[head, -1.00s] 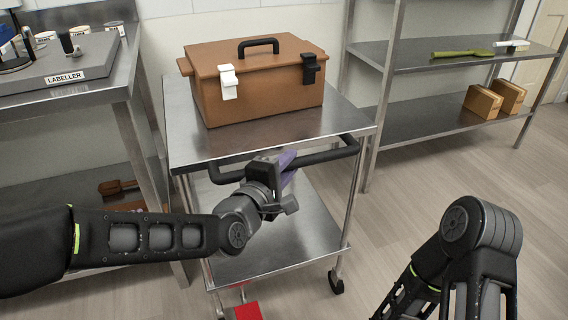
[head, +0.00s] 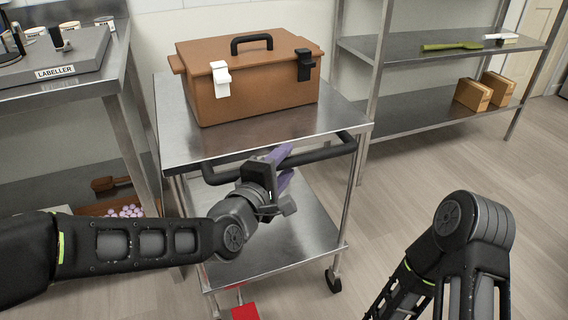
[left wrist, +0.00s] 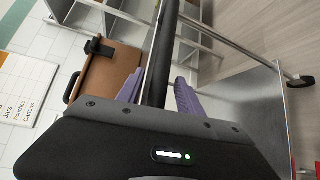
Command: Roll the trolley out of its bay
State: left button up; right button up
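The trolley (head: 200,148) is a steel two-shelf cart standing between a steel table and a shelf rack. Its black push handle (head: 331,151) juts out from the near side of the top. My left gripper (head: 284,167) is at the handle. A brown case (head: 262,98) with a black grip sits on the trolley top. My right gripper is out of view; only its arm shows.
A steel table (head: 115,80) with the labeller (head: 60,66) stands close at the left, with a scoop and pinkish balls below. A shelf rack (head: 366,105) with small boxes (head: 473,95) stands at the right. A red piece (head: 245,312) shows low by the trolley. Floor at right is clear.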

pick_arm(q)
jog(key=p+v, duration=0.1)
jog(key=v, duration=0.5)
jog(key=shift+s+a+r, duration=0.15)
jog(key=shift+s, duration=0.2)
jog(key=shift+s+a, duration=0.25)
jog(key=shift+s, duration=0.25)
